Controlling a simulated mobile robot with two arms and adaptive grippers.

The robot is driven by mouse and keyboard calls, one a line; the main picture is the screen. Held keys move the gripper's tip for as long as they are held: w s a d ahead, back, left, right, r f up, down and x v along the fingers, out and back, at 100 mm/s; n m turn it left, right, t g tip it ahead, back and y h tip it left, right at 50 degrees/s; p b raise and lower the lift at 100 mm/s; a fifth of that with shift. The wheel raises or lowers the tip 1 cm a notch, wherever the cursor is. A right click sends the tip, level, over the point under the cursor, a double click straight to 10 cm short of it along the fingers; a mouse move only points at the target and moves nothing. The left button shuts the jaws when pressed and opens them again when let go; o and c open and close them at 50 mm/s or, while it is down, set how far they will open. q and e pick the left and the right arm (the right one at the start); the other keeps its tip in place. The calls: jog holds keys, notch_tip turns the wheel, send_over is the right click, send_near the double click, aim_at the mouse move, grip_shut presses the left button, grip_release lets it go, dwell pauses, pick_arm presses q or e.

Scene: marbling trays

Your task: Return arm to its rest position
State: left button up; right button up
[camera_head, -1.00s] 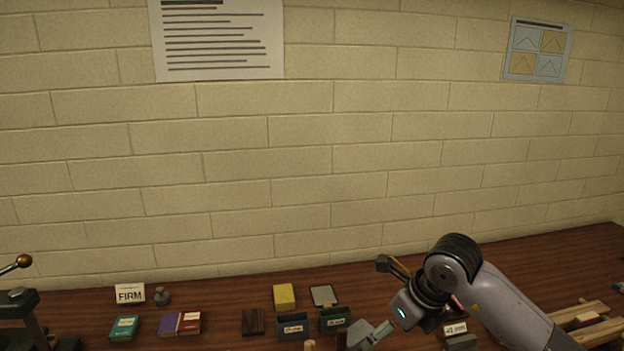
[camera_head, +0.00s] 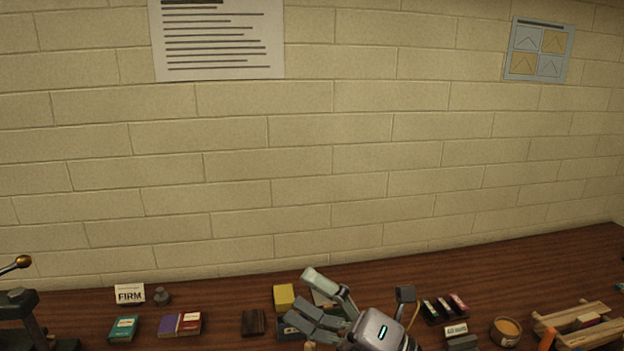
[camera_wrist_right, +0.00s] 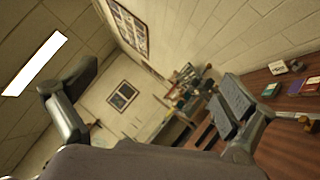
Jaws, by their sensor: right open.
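My right gripper (camera_head: 356,293) is low in the head view, in front of the workbench (camera_head: 230,292). Its grey fingers are spread apart with nothing between them. In the right wrist view the same gripper (camera_wrist_right: 155,90) is open and empty, with the room's wall and ceiling showing between and beyond the fingers. My left gripper is not in view.
The bench holds a FIRM card (camera_head: 130,294), a teal box (camera_head: 123,328), a yellow block (camera_head: 284,297), a dark block (camera_head: 252,322), an orange-filled bowl (camera_head: 506,331) and a wooden rack (camera_head: 570,313). The gripper partly hides small containers. A press-like device (camera_head: 30,315) stands far left.

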jog(key=w+d+f+m+t+h, duration=0.2)
jog(key=d+m+t+h, duration=0.45)
jog(key=m, duration=0.45)
jog(key=w+d+f+m+t+h, duration=0.25)
jog(key=d+m+t+h, duration=0.35)
jog(key=d+m+h, duration=0.3)
jog(key=s+d+f+m+g+h, duration=0.25)
jog(key=d+f+m, duration=0.2)
jog(key=f, duration=0.35)
jog(key=s+d+f+m+g+h, duration=0.1)
jog(key=d+f+m+g+h, duration=0.25)
jog(key=f+m, duration=0.35)
jog(key=s+a+f+m+g+y, duration=0.1)
jog(key=s+f+g, duration=0.5)
jog(key=s+f, duration=0.4)
jog(key=s+f+m+g, duration=0.1)
jog(key=s+f+g, duration=0.55)
jog(key=s, duration=0.55)
notch_tip(320, 180, down, 31)
jog(key=s+g+b, duration=0.1)
jog(key=b, duration=0.4)
jog(key=s+d+f+b, duration=0.1)
jog(key=s+f+b, duration=0.1)
jog(key=s+f, duration=0.6)
jog(key=s+d+f+g+b, duration=0.1)
jog(key=s+f+b, duration=0.2)
jog(key=s+f, duration=0.5)
notch_tip(320, 180, down, 6)
jog(key=shift+s+d+r, duration=0.15)
jog(key=shift+s, duration=0.1)
